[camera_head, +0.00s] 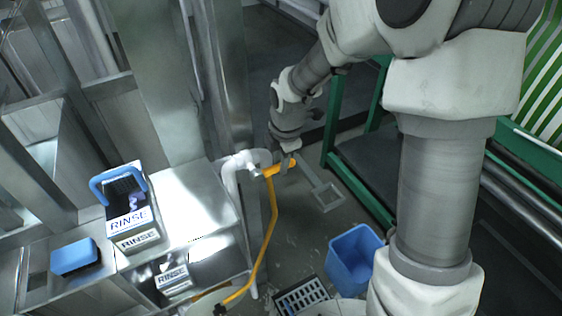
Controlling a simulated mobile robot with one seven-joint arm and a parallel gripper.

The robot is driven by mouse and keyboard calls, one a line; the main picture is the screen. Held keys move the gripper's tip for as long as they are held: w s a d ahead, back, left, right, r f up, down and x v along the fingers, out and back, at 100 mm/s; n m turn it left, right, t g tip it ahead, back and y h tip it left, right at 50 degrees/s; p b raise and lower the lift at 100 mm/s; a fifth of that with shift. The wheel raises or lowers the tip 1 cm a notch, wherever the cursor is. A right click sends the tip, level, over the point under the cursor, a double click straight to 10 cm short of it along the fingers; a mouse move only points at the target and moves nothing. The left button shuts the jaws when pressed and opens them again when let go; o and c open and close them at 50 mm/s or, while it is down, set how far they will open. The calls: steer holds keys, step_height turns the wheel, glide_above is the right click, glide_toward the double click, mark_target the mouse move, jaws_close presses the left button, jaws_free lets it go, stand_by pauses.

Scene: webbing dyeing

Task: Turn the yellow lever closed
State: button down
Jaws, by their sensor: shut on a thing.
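The yellow lever (281,167) is a short yellow bar beside a white pipe (231,177) at the right end of a shiny metal counter. My gripper (285,157) reaches down to the lever from above and is shut on it. The fingers are small and partly hidden at this distance. A thin yellow hose or rod (272,215) runs from just below the lever down toward the floor.
Metal bins labelled RINSE (128,222) stand on the counter (190,204) at left, with a blue brush-like block (74,257). A blue bucket (353,260) and a floor grate (301,296) are below. A green frame (358,190) stands right of the lever.

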mark_target(269, 170)
steer(key=shift+a, duration=0.1)
steer(key=h+b, duration=0.1)
steer(key=b, duration=0.1)
steer(key=a+r+t+h+b, duration=0.1)
steer(key=h+b, duration=0.1)
steer(key=b, duration=0.1)
steer(key=shift+s+r+t, duration=0.1)
steer(key=shift+s+t, duration=0.1)
steer(key=shift+t, duration=0.1)
steer(key=a+r+t+h+b, duration=0.1)
steer(key=h+b, duration=0.1)
steer(key=a+r+h+b, duration=0.1)
steer(key=h+b, duration=0.1)
steer(key=shift+s+n+t, duration=0.4)
steer(key=a+t+h+b, duration=0.1)
steer(key=h, duration=0.1)
steer(key=s+a+r+t+h, duration=0.1)
steer(key=h, duration=0.1)
steer(key=shift+n+b, duration=0.3)
steer(key=shift+b, duration=0.05)
steer(key=shift+s+a+n+t+h, duration=0.2)
steer(key=shift+a+t+h, duration=0.3)
steer(key=shift+h, duration=0.4)
steer(key=shift+s+a+n+t+h, duration=0.1)
steer(key=shift+s+a+t+h, duration=0.15)
steer(key=shift+a+t+h, duration=0.45)
steer(key=shift+d+h, duration=0.1)
steer(key=shift+h, duration=0.2)
